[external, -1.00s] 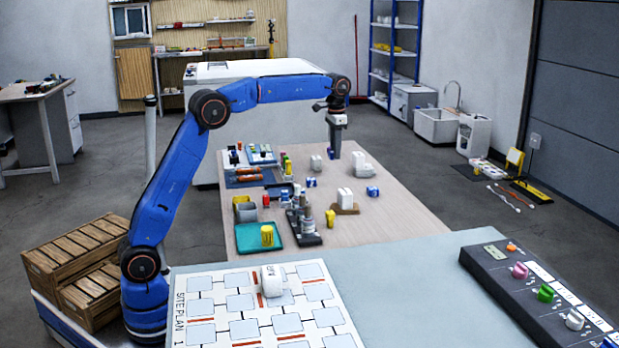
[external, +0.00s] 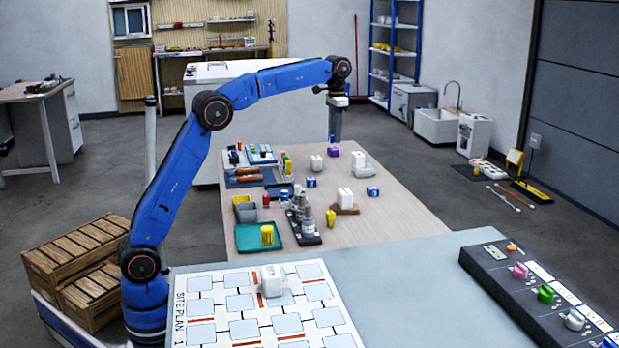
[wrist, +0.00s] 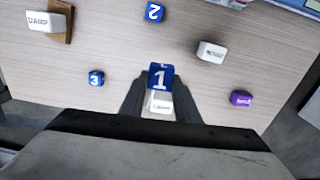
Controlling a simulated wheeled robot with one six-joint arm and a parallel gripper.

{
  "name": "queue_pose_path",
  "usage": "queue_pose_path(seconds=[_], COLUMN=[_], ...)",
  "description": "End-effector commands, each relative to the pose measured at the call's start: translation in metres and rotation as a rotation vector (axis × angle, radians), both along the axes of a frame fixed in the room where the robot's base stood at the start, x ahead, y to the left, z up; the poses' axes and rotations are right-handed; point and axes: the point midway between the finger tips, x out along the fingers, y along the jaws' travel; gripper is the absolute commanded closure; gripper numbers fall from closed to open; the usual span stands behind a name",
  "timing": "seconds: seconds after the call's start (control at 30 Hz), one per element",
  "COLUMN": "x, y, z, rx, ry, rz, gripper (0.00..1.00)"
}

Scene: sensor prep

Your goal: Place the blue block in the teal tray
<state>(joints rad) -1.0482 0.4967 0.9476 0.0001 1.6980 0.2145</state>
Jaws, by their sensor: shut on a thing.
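My gripper (wrist: 160,95) is shut on a blue block (wrist: 160,75) marked 1; its numbered face shows in the wrist view. In the external view my gripper (external: 335,135) hangs over the far part of the wood table. The teal tray (external: 243,246) lies on the near left of that table, well away from my gripper, with a yellow cylinder (external: 267,235) standing in it. The tray is out of the wrist view. Other blue blocks, marked 2 (wrist: 154,12) and 3 (wrist: 96,78), lie on the table.
White blocks (wrist: 211,51) and a purple block (wrist: 241,98) lie near the held block's surroundings. Another white block (wrist: 48,22) sits on a wooden piece. A dark rack with bottles (external: 303,225) stands right beside the tray, and a grey bin (external: 244,212) behind it.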

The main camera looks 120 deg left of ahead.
Motion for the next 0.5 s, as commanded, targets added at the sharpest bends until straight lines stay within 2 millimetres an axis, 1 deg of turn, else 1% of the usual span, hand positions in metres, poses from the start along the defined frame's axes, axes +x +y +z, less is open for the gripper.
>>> queue_pose_path(seconds=[0.03, 0.27, 0.37, 0.5], x=[0.004, 0.019, 0.027, 0.039], y=[-0.007, -0.035, -0.051, -0.079], z=[0.002, 0.008, 0.010, 0.015], rx=[0.001, 0.001, 0.001, 0.001], ry=[-0.001, -0.001, -0.001, -0.001], rz=[-0.003, -0.006, -0.009, -0.012], gripper=[0.93, 0.93, 0.93, 0.93])
